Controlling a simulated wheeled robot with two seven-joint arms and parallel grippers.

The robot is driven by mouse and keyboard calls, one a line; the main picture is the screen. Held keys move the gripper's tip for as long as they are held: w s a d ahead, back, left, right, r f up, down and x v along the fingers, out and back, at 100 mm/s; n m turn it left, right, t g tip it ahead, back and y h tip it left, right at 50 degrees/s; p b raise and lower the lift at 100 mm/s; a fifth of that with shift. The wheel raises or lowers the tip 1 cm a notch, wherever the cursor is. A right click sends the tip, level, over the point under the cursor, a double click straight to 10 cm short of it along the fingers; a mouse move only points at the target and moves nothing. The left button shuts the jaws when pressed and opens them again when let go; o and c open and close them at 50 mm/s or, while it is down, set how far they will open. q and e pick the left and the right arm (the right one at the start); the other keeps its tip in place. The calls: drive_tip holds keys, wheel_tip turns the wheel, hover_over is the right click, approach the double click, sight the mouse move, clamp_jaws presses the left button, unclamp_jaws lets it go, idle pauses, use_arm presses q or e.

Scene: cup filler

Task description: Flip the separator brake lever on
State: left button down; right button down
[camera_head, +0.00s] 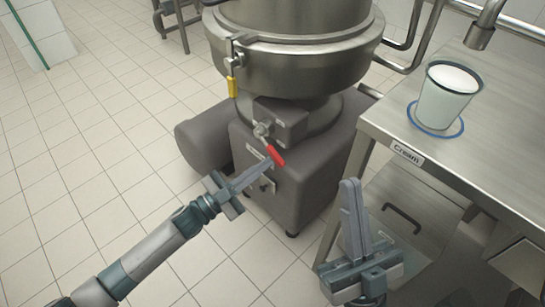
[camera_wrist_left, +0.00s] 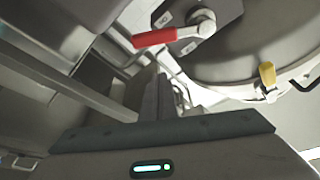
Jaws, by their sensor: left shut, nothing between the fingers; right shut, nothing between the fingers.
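The separator (camera_head: 295,50) is a large steel bowl on a grey base. Its brake lever (camera_head: 275,155) has a red handle and sits on the front of the base, the handle slanting down to the right. In the left wrist view the red lever (camera_wrist_left: 155,37) shows at the top, with its pivot to the right. My left gripper (camera_head: 270,163) is shut and empty, its tips just below and left of the red handle in the head view; I cannot tell whether they touch. My right gripper (camera_head: 350,185) is shut and empty, pointing up in front of the table.
A steel table (camera_head: 480,140) labelled "Cream" stands at the right. On it a white cup (camera_head: 445,95) filled with white stands on a blue ring (camera_head: 433,127). A yellow-handled latch (camera_head: 232,86) hangs from the bowl's rim. The tiled floor at left is clear.

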use_arm(q)
drive_tip(key=v, duration=0.5)
drive_tip(key=shift+s+a, duration=0.2)
drive_tip(key=shift+s, duration=0.1)
use_arm(e)
drive_tip(key=shift+a+f+g, duration=0.3)
drive_tip(key=shift+f, duration=0.2)
use_arm(q)
drive_tip(key=shift+d, duration=0.1)
